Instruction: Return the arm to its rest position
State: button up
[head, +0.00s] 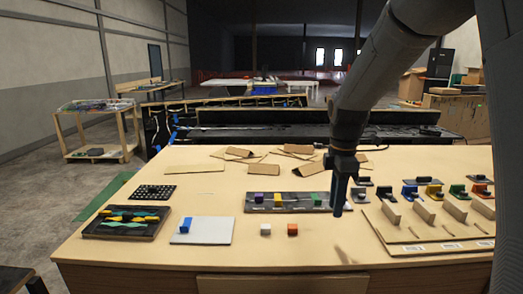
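My gripper (339,196) hangs down from the arm at the right of centre, above the wooden table. It points downward and appears empty. Its fingers are seen nearly edge-on, so I cannot tell whether they are open or shut. A dark console strip (285,207) lies just left of and behind the gripper. It carries a purple block (259,197), a yellow block (278,199) and a green block (316,198).
A white cube (265,230) and an orange cube (292,230) lie in front of the strip. A blue block (186,224) sits on a white plate (212,234) at left. A dark tray (104,231) stands farther left. Wooden holders (424,211) and coloured pieces fill the right.

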jog(key=s+f+m, duration=0.4)
jog(key=s+m, duration=0.4)
jog(key=s, duration=0.1)
jog(key=s+f+m+t, duration=0.1)
jog(key=s+f+m, duration=0.3)
jog(key=s+m, duration=0.5)
jog(key=shift+s+a+f+m, duration=0.25)
jog(key=shift+a+m, duration=0.05)
jog(key=shift+a, duration=0.1)
dwell(0.6)
